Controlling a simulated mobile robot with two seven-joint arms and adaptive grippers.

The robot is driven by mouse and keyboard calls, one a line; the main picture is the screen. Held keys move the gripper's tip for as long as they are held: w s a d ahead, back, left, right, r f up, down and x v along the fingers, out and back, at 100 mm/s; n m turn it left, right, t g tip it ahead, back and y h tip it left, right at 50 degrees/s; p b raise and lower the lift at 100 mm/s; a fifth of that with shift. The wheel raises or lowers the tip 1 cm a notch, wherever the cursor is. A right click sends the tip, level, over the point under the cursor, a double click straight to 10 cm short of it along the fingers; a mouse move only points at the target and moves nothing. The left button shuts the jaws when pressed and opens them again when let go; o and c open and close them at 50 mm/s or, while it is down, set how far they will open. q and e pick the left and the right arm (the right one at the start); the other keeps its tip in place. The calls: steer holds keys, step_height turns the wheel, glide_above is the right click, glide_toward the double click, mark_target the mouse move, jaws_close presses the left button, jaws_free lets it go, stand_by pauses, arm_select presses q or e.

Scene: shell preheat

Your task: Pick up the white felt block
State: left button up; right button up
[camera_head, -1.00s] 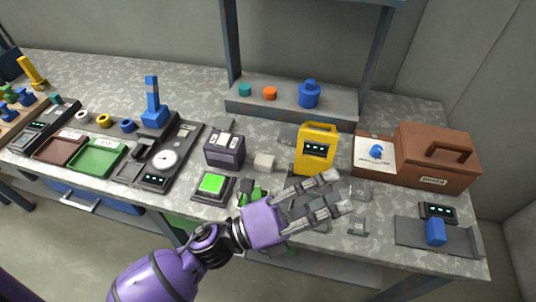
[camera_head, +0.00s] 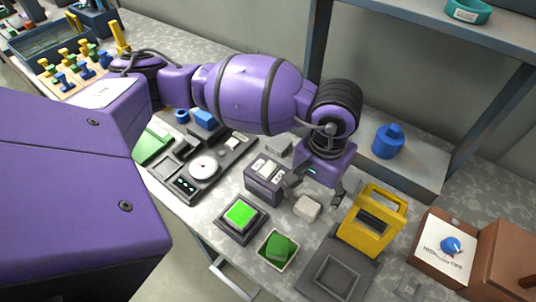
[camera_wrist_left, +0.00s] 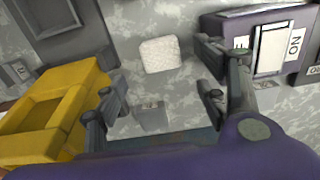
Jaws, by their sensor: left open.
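The white felt block (camera_head: 307,208) sits on the grey mottled bench, between the dark switch box and the yellow device. It also shows in the left wrist view (camera_wrist_left: 160,55), ahead of the fingers and roughly centred between them. My left gripper (camera_head: 315,192) reaches down over the bench just behind the block, its fingers spread apart and empty. In the left wrist view the open fingers (camera_wrist_left: 160,98) stand on either side, with a small grey block (camera_wrist_left: 151,116) between them, nearer than the felt block. My right gripper is not in view.
The dark switch box (camera_head: 266,178) is close on the left and the yellow device (camera_head: 373,220) close on the right. A green-button box (camera_head: 240,216), a tray with a green piece (camera_head: 279,248) and a grey frame plate (camera_head: 338,274) lie in front. A shelf (camera_head: 420,170) stands behind.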

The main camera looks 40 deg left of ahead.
mark_target(308, 205)
arm_select(q)
steer(key=f, duration=0.4)
steer(key=f+p, duration=0.1)
steer(key=f, duration=0.1)
steer(key=shift+s+a+f, duration=0.15)
steer(key=shift+s+f, duration=0.05)
steer(key=shift+s, duration=0.1)
steer(key=shift+c, duration=0.3)
steer(key=shift+r, duration=0.1)
steer(key=c, duration=1)
